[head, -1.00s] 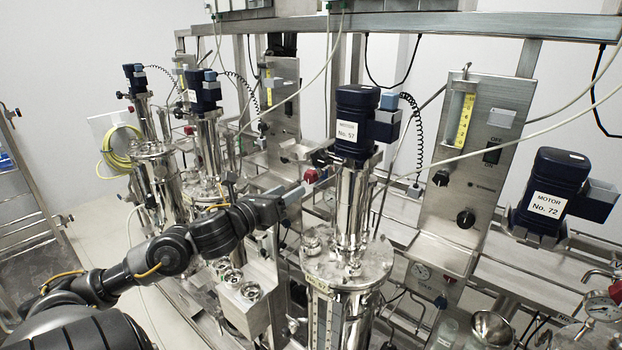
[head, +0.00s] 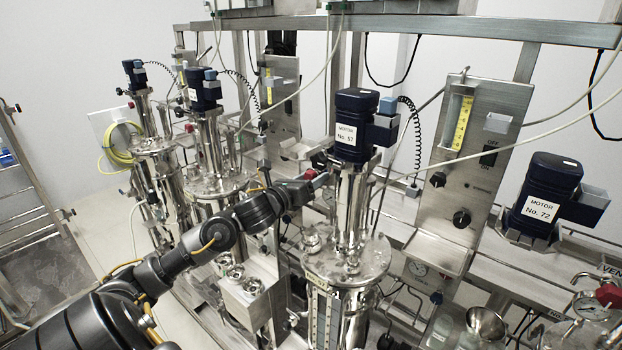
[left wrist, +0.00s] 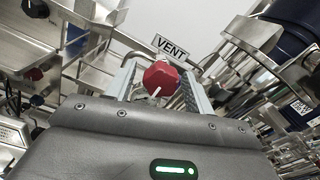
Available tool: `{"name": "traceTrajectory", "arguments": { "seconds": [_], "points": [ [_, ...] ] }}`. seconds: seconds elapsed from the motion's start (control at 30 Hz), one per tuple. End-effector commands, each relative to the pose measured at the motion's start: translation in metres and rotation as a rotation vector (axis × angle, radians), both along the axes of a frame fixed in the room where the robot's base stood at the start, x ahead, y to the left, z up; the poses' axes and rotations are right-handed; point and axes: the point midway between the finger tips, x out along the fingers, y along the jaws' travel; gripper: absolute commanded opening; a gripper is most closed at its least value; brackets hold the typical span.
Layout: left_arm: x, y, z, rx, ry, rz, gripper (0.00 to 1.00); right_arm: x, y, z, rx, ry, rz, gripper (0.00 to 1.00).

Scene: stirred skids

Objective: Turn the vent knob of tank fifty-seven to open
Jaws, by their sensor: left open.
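The tank with the blue motor labelled No. 57 (head: 355,125) stands at the centre of the head view. The red vent knob (head: 310,174) sits at the left of its column. In the left wrist view the red knob (left wrist: 160,76) shows a white pointer line, under a VENT plate (left wrist: 171,47). My left gripper (head: 318,180) is at the knob, its arm coming in from the lower left. In the left wrist view its two open fingers (left wrist: 157,82) stand on either side of the knob. Whether they touch it I cannot tell. My right gripper is not in view.
A steel control panel (head: 463,165) with black knobs stands right of the tank. The No. 72 motor (head: 545,195) is farther right. Other tanks with blue motors (head: 205,90) stand at the left. A steel rail (head: 470,28) and loose cables cross above.

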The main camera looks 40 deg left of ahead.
Motion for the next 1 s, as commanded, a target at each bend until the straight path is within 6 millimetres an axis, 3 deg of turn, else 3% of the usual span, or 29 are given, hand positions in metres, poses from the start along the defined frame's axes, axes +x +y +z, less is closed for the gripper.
{"name": "traceTrajectory", "arguments": {
  "seconds": [0.07,0.4,0.77,1.0],
  "points": [
    [-0.0001,0.0001,0.0000,0.000,0.000,0.000,0.50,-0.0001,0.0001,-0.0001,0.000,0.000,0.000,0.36],
    [-0.0003,0.0004,0.0002,0.000,0.000,0.001,0.08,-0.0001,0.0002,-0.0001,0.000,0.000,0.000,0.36],
    [-0.0004,0.0002,0.0004,-0.072,-0.001,0.001,0.08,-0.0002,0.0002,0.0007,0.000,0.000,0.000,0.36],
    [-0.0004,-0.0001,0.0013,-0.247,-0.005,0.002,0.08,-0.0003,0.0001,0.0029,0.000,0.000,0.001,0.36]
  ]
}}
